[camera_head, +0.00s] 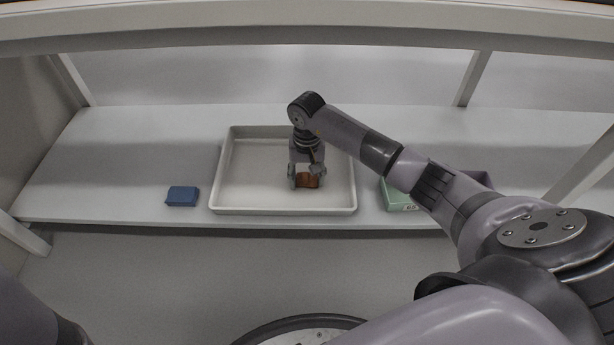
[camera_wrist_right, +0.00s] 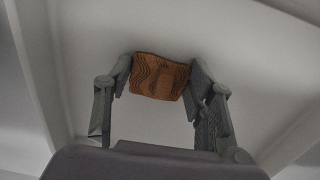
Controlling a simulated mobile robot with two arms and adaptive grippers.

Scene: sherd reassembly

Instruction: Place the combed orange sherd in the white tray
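The combed orange sherd (camera_head: 307,181) is over the inside of the white tray (camera_head: 235,208), near its front right part. It also shows in the right wrist view (camera_wrist_right: 160,77), with dark wavy combed lines on its face. My right gripper (camera_head: 305,178) points down into the tray area. Its two fingers (camera_wrist_right: 160,80) press on the sherd's left and right edges. I cannot tell whether the sherd touches the tray floor. My left gripper is out of view; only part of my left arm shows at the lower left.
A blue block (camera_head: 182,196) lies on the shelf (camera_head: 120,160) left of the tray. A green box (camera_head: 397,198) with a label stands to the right, partly behind my right arm. A shelf beam (camera_head: 200,30) crosses above. The far left shelf is clear.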

